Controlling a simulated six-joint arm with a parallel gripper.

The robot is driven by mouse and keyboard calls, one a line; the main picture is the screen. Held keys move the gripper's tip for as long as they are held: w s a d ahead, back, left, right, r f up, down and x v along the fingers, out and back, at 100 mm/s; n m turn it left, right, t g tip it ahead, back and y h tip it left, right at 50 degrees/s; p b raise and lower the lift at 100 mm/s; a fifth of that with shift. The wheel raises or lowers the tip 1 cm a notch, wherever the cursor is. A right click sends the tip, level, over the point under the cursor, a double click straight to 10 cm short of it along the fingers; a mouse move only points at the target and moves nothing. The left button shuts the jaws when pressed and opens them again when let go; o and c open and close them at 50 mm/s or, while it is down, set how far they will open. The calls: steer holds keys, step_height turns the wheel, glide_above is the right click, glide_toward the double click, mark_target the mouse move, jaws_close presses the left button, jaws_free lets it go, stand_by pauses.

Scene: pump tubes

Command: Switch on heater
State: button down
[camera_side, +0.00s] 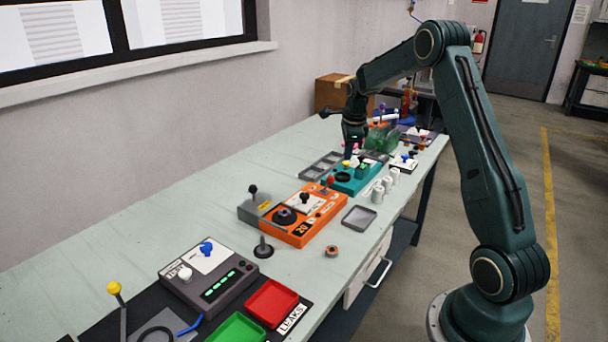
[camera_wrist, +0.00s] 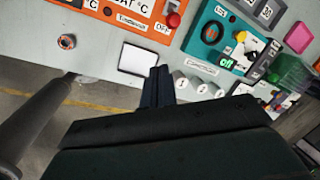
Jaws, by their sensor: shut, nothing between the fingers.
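An orange unit (camera_side: 302,214) stands on the bench; the wrist view shows part of it (camera_wrist: 122,17) at the top, with lettering ending in "AT °C". It has a black round dial (camera_side: 285,216) and a red-knobbed switch (camera_side: 331,181). In the wrist view the red knob (camera_wrist: 173,19) sits beside a label that seems to read "OFF". My gripper (camera_side: 354,152) is beyond the orange unit, raised near the teal unit. Its shut, empty fingers (camera_wrist: 157,88) point toward the gap between a small tray and white cylinders, apart from the switch.
A teal unit (camera_side: 352,180) with a round dial and white cylinders (camera_side: 378,193) stand farther along. A small tray (camera_side: 358,217) and a copper-coloured ring (camera_side: 332,251) lie near the front edge. A grey box with a black lever (camera_side: 253,205) adjoins the orange unit.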

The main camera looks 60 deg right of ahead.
mark_target(328, 185)
steer(key=d+f+m, duration=0.2)
steer(key=d+f, duration=0.2)
steer(key=shift+s+d+f+m, duration=0.15)
steer(key=shift+s+f+m, duration=0.05)
steer(key=shift+m, duration=0.1)
steer(key=shift+f, duration=0.15)
steer(key=x, duration=0.3)
steer(key=w+x, duration=0.1)
steer(key=x, duration=0.5)
steer(key=shift+w+a, duration=0.15)
steer(key=shift+a, duration=0.25)
steer(key=shift+w+a+r, duration=0.2)
steer(key=shift+w+a, duration=0.05)
steer(key=shift+w, duration=0.2)
steer(key=shift+w+a+r, duration=0.2)
steer(key=shift+w+a, duration=0.05)
steer(key=shift+w, duration=0.2)
